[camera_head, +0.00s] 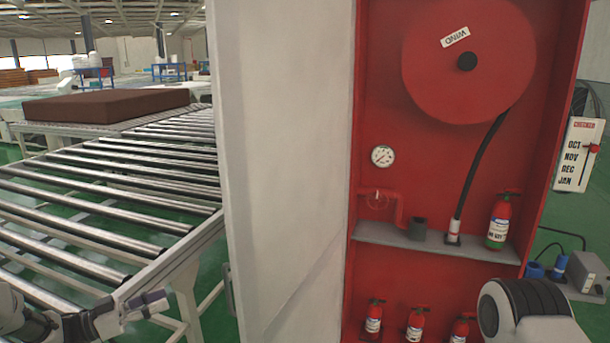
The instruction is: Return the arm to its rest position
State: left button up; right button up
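My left gripper (150,303) is at the lower left, beside the near end of the roller conveyor (110,200). It is seen small and from the side, and I cannot tell whether its fingers are open or shut. No object shows in it. Part of my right arm (525,308) shows at the lower right, in front of the red cabinet. Its gripper is out of view. A brown mattress (105,105) lies flat on the far part of the conveyor, well away from my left gripper.
A red fire-hose cabinet (375,80) with a reel (425,70), gauge and several extinguishers stands ahead. Its white door (285,150) stands open between cabinet and conveyor. A grey box (588,275) and a sign board (580,155) are at the right.

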pick_arm(q)
jog(key=s+d+f+n+y, duration=0.4)
jog(key=d+f+n+y, duration=0.15)
jog(key=f, duration=0.45)
jog(key=s+d+f+n+y, duration=0.35)
jog(key=d+f, duration=0.25)
jog(key=f, duration=0.4)
jog(key=s+f+g+y, duration=0.2)
jog(key=s+g, duration=0.1)
jog(key=s, duration=0.7)
jog(key=s+f+n+g+y, duration=0.1)
jog(key=s+g, duration=0.3)
jog(key=s, duration=0.6)
jog(key=s+f+g+y, duration=0.3)
jog(key=s+f+y, duration=0.1)
jog(key=s, duration=0.6)
jog(key=shift+s+a, duration=0.15)
jog(key=shift+s, duration=0.25)
